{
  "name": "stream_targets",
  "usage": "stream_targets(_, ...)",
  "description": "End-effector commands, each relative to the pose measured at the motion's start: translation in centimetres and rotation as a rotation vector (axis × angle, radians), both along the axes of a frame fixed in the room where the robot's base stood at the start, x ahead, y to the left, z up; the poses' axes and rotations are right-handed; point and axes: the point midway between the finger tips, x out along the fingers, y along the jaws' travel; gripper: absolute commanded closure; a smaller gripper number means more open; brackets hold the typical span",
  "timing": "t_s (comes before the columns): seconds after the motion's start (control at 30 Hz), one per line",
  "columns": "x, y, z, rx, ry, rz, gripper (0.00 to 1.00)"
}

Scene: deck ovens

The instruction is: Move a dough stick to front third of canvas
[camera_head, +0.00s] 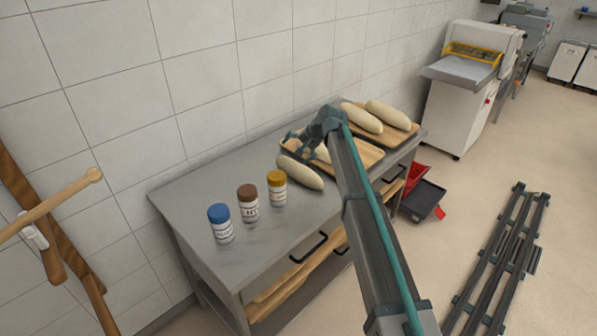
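Several pale dough sticks are on the far part of a steel table (190,200). One dough stick (300,173) lies on the bare metal beside the nearer wooden tray (368,155). Another dough stick (322,153) is on that tray, partly hidden by my arm. Two more, a left one (361,117) and a right one (388,114), lie on the farther wooden tray (398,136). My gripper (288,141) is above the nearer tray's left end, close to the dough there. Its fingers are too small to tell whether they are open or touching anything. I cannot make out a canvas.
Three jars with blue (220,228), brown (248,203) and yellow (277,188) lids stand on the table's near half. A tiled wall runs behind it. Wooden rods (45,210) are at left. A red and dark bin (422,196) is on the floor past the table.

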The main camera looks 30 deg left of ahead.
Motion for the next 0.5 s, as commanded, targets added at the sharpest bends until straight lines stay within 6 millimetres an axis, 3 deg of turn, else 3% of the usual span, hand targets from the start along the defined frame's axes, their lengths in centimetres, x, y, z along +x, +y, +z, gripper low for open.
stream_targets(0.23,2.1,-1.0,-0.3,-0.225,-0.341,0.495,0.04)
stream_targets(0.5,2.4,-2.8,-1.3,-0.354,-0.546,0.928,0.04)
